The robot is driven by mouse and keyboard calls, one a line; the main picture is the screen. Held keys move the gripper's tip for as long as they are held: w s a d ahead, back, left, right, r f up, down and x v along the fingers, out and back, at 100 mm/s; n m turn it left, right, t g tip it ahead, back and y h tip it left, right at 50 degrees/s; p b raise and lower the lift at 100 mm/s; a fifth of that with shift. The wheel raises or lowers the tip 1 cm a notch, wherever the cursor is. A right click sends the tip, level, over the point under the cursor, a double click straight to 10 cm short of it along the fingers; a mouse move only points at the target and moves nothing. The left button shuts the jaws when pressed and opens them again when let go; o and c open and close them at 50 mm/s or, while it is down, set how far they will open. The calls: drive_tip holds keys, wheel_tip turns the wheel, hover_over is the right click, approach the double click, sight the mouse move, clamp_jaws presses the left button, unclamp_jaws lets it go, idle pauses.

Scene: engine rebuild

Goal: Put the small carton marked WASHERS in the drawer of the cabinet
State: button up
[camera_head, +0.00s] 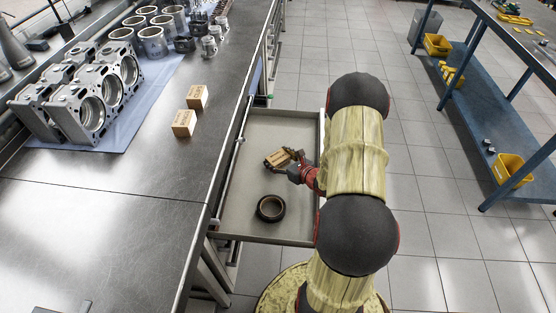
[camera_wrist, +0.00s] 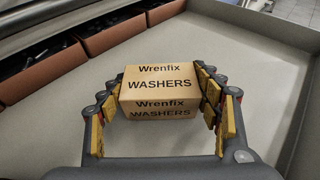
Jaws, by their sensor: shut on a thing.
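The small carton marked WASHERS (camera_wrist: 160,85) is tan with dark print, and it sits between the two fingers of my gripper (camera_wrist: 166,100) in the wrist view. My gripper is shut on it. In the head view the carton (camera_head: 279,158) and my gripper (camera_head: 286,163) are over the inside of the open drawer (camera_head: 245,226). I cannot tell whether the carton touches the drawer floor. The drawer is pulled out to the right from under the workbench. A dark ring (camera_head: 271,208) lies in its front part in the picture.
Two similar cartons (camera_head: 184,123) and (camera_head: 197,96) stand on the workbench (camera_head: 110,195). Engine parts (camera_head: 92,100) lie on a blue mat behind them. The wrist view shows reddish bins (camera_wrist: 110,38) along one side. A blue shelf with yellow bins (camera_head: 511,170) stands at the right.

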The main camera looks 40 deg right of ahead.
drive_tip(key=shift+f, duration=0.2)
drive_tip(key=o, duration=1.3)
drive_tip(key=shift+o, duration=0.3)
drive_tip(key=shift+r, duration=0.1)
